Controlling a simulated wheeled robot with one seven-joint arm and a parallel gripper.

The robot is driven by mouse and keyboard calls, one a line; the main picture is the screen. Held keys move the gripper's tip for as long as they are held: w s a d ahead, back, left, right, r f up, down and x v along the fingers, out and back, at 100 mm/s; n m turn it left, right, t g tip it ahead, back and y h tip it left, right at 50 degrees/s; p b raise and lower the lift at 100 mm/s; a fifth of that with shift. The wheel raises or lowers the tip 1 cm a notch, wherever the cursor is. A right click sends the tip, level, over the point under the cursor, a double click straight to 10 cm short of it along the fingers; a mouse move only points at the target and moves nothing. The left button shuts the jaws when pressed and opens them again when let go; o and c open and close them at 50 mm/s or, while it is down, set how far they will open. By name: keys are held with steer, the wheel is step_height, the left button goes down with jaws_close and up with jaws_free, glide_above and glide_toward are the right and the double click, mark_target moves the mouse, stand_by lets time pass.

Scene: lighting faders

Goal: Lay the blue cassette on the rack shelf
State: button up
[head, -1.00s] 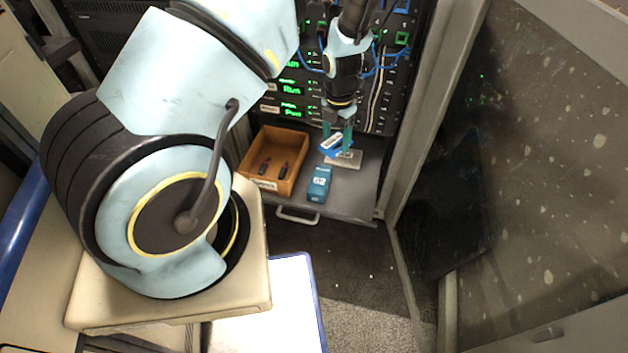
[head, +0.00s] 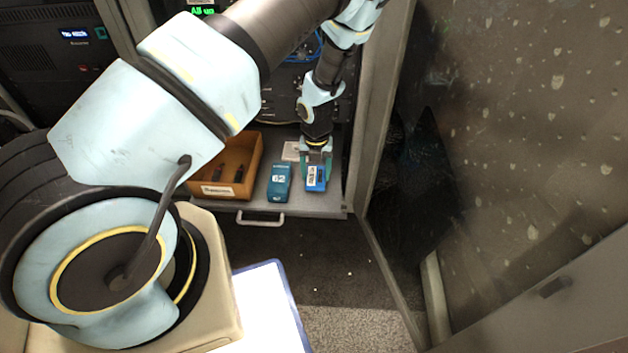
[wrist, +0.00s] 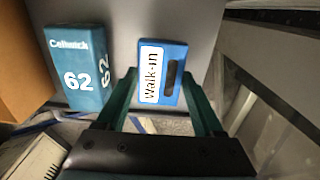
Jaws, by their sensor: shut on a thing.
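The blue cassette (head: 317,178) with a white label is at the right part of the grey rack shelf (head: 300,207). In the wrist view the cassette (wrist: 172,75) shows its "Walk-in" label and a dark slot. My gripper (head: 316,165) is shut on the cassette's near end in the wrist view, with a green finger (wrist: 122,98) on each side. The cassette is at or just above the shelf; I cannot tell whether it touches.
A teal box marked 62 (head: 279,183) stands just left of the cassette. An orange-brown tray (head: 208,189) with dark items is farther left. A pale flat block (head: 292,151) lies behind. The cabinet's frame post (head: 375,130) rises close on the right.

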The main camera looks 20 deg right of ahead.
mark_target(315, 176)
step_height(315, 176, down, 3)
steer(key=shift+b, duration=0.35)
steer(key=o, duration=1.4)
